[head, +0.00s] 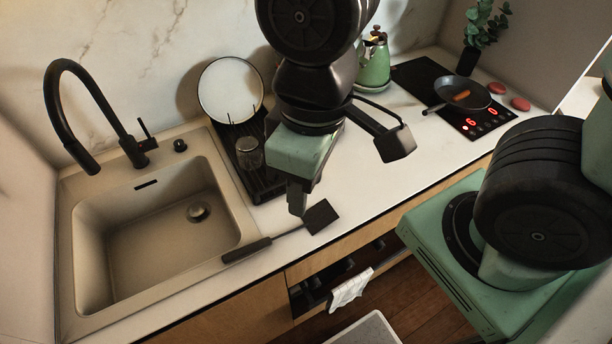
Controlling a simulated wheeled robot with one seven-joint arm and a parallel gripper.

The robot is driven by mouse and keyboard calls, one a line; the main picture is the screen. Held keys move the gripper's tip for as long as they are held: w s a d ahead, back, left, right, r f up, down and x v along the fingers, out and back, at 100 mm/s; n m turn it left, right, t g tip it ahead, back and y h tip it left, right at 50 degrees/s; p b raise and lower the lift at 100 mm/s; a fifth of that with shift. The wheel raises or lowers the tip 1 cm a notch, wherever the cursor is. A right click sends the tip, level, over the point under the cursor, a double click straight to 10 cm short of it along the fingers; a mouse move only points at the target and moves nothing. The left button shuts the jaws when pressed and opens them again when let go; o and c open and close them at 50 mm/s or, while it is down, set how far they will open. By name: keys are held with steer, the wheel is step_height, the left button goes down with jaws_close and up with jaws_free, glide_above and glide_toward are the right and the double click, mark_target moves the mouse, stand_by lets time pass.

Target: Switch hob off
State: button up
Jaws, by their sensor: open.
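The black hob (414,74) is set into the white counter at the right of the head view. Red digits glow on its front control strip (483,120); one reads 6 and another looks like 0. A dark frying pan (476,85) with an orange piece of food (461,95) in it sits on the hob, its handle pointing left. My gripper (299,203) is open and empty, pointing down above the counter, well left of the hob.
A black spatula (284,233) lies near the counter's front edge, below my gripper. A drying rack (262,181) with a plate (231,90) and a glass (249,153) stands left, beside the sink (150,235). A green kettle (373,64) stands left of the hob. Counter before the hob is clear.

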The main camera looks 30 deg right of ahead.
jaws_close()
stand_by(1.7)
